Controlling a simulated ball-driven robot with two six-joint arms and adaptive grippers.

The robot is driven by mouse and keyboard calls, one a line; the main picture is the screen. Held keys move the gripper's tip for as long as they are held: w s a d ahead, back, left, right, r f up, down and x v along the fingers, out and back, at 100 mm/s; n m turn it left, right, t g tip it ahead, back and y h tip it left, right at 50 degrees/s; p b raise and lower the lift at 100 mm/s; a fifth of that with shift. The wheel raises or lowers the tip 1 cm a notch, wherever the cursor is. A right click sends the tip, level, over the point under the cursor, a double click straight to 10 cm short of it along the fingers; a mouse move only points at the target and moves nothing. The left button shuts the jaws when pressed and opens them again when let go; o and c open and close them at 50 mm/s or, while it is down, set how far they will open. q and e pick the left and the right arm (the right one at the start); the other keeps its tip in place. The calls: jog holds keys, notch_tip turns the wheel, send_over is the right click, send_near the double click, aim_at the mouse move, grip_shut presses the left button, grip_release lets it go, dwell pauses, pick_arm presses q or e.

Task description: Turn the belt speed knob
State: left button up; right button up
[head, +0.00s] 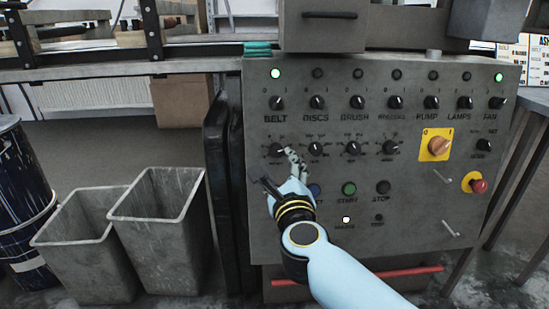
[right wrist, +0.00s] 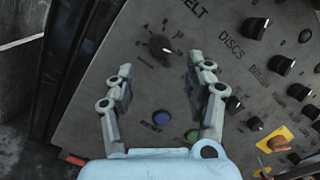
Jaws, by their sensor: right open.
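The belt speed knob (head: 277,150) is a black dial with a white pointer, below the BELT switch (head: 277,103) on the grey control panel (head: 420,220). It also shows in the right wrist view (right wrist: 160,46), with scale marks around it. My right gripper (head: 278,169) is open in front of the panel, just below the knob in the head view. In the right wrist view its two fingers (right wrist: 161,72) stand apart, with the knob beyond the gap between their tips. I see no contact with the knob. My left gripper is not in view.
Other dials sit to the right of the knob. A blue button (right wrist: 162,117) and a green START button (head: 349,188) are below. A yellow-plated rotary switch (head: 437,146) and red emergency button (head: 478,186) are at right. Grey bins (head: 160,225) stand left.

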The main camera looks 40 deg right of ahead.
aim_at(277, 152)
jog(key=x, duration=0.6)
jog(key=shift+w+d+b, duration=0.3)
jog(key=shift+w+b, duration=0.05)
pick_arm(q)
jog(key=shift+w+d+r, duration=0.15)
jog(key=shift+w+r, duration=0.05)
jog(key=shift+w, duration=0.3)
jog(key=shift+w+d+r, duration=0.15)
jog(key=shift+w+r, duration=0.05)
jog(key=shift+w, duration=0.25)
pick_arm(e)
jog(key=shift+c, duration=0.3)
